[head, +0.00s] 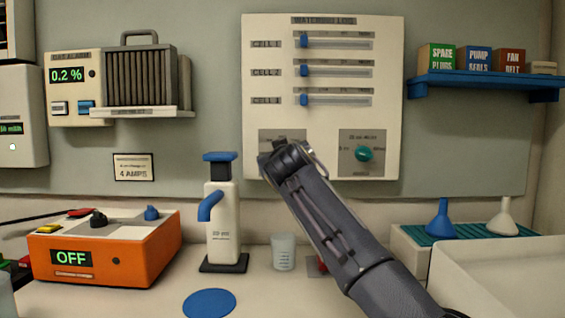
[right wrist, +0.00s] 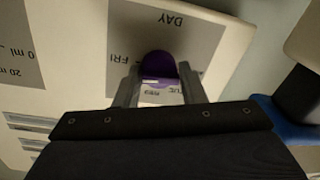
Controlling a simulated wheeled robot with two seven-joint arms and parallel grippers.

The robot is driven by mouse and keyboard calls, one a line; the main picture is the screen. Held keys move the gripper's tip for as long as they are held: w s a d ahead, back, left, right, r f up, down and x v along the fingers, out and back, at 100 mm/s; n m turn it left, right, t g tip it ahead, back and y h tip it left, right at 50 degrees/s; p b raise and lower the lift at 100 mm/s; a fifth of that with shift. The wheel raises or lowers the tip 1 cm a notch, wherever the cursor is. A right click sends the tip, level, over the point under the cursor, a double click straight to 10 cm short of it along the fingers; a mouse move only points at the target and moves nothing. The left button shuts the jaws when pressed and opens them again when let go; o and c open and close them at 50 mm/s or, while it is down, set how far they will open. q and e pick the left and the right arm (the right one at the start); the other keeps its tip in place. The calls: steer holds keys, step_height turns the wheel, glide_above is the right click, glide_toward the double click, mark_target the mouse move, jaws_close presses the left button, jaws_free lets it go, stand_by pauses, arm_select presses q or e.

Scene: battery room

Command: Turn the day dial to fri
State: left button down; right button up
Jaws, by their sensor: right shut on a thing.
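The day dial is a purple knob (right wrist: 157,66) on a grey plate (right wrist: 195,30) marked DAY, which appears upside down in the right wrist view. FRI is printed left of the knob in that view, and other day labels lie between my fingers, partly covered. My right gripper (right wrist: 158,88) is shut on the knob, one finger on each side. A small pale mark shows on the knob's lower edge; I cannot tell for sure which day it points to. In the head view my right arm covers the knob, and only part of its plate (head: 268,134) shows on the white panel. My left gripper is out of view.
A teal dial (head: 364,153) sits right of the day plate, below several blue sliders (head: 304,71) on the panel (head: 393,100). A white pump bottle (head: 222,225), a small cup (head: 283,252) and an orange box (head: 105,255) reading OFF stand on the counter below.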

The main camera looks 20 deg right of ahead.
steer(key=shift+d+r+m, duration=0.1)
steer(key=shift+m, duration=0.5)
steer(key=shift+b, duration=0.3)
steer(key=o, duration=1)
steer(key=shift+c, duration=0.2)
steer(key=b+v, duration=0.3)
steer(key=v, duration=0.5)
